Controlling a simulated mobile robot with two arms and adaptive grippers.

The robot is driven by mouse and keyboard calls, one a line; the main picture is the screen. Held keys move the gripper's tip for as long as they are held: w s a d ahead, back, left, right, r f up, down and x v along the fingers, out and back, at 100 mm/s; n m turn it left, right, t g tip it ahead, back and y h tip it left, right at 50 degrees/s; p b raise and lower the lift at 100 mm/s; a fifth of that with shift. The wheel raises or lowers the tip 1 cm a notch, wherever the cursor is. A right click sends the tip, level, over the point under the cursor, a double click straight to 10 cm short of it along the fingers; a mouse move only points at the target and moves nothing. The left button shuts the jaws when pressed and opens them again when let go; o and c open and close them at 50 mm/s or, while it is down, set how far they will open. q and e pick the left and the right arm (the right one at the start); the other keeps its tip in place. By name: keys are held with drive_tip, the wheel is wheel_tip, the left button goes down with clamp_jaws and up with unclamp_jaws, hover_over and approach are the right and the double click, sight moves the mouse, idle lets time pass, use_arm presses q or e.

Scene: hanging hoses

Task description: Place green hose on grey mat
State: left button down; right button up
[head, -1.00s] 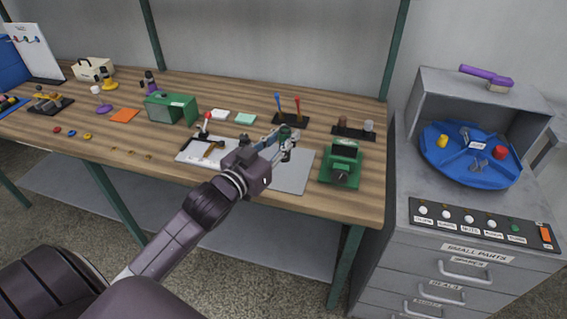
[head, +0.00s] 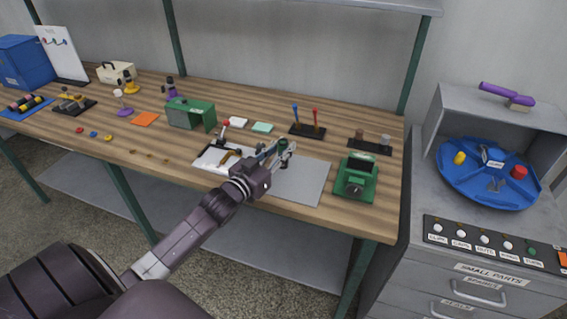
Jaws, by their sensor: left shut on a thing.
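The grey mat (head: 306,182) lies flat on the wooden workbench near its front edge. My left gripper (head: 281,153) reaches in over the mat's left and back part. It is shut on a small dark green piece (head: 283,144), which looks like the green hose. The fingers hide part of it, and its full length does not show. It appears to be above the mat, but I cannot tell how high. My right gripper is not in view.
A white board with a hammer (head: 222,158) lies left of the mat. A green machine (head: 356,179) stands right of it. A black stand with blue and red handles (head: 307,130) is behind. A grey cabinet with a blue turntable (head: 488,188) stands at the right.

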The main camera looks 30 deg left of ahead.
use_arm(q)
wheel_tip(320, 180, down, 6)
drive_tip(key=shift+r, duration=0.2)
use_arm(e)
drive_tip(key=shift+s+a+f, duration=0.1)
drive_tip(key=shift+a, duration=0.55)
use_arm(q)
drive_tip(key=c, duration=2.2)
unclamp_jaws()
drive_tip(key=shift+f, duration=0.1)
drive_tip(key=o, duration=0.5)
drive_tip(key=shift+c, duration=0.2)
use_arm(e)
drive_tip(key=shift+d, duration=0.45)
